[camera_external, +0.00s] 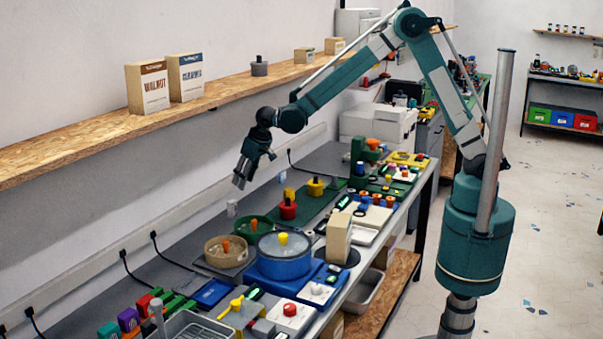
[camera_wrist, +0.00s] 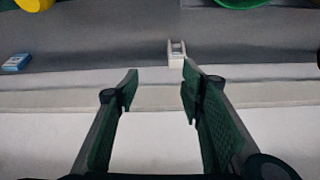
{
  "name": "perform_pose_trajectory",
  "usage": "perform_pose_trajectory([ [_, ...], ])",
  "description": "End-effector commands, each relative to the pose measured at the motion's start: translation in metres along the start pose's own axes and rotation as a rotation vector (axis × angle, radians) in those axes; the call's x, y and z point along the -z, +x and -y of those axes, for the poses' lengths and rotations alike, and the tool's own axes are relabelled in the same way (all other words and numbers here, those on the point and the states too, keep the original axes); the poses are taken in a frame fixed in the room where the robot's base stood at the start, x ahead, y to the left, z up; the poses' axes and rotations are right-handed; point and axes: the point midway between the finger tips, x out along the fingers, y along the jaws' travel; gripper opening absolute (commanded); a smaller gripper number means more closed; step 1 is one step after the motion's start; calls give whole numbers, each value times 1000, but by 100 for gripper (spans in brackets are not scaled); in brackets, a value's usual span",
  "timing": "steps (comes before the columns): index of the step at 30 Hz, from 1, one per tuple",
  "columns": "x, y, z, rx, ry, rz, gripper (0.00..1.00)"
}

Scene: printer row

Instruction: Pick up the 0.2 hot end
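A small white upright piece (camera_external: 231,208) stands near the wall at the back of the bench, just below my gripper (camera_external: 240,180). It also shows in the wrist view (camera_wrist: 177,55), beyond the tip of the right finger. No readable 0.2 mark shows, so I cannot tell whether this is the 0.2 hot end. A small blue and white block (camera_wrist: 16,63) lies at the left of the wrist view; its label is too small to read. My gripper (camera_wrist: 157,80) is open in the wrist view, with nothing between its fingers, above the bench.
A wooden shelf (camera_external: 80,145) with boxes runs along the wall, left of my arm. A green dish (camera_external: 250,226), a tan round tray (camera_external: 226,252) and a blue pot (camera_external: 284,262) stand towards the front. Red and yellow pots (camera_external: 288,210) stand to the right.

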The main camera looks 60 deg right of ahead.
Motion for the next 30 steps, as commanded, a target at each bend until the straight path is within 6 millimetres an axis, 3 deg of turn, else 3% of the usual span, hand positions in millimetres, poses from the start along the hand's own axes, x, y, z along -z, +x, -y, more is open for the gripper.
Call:
perform_pose_trajectory([
  [3,0,23,17,-3,1,4,39],
  [9,-2,48,33,-9,4,9,39],
  [30,-2,64,37,-10,6,11,39],
])
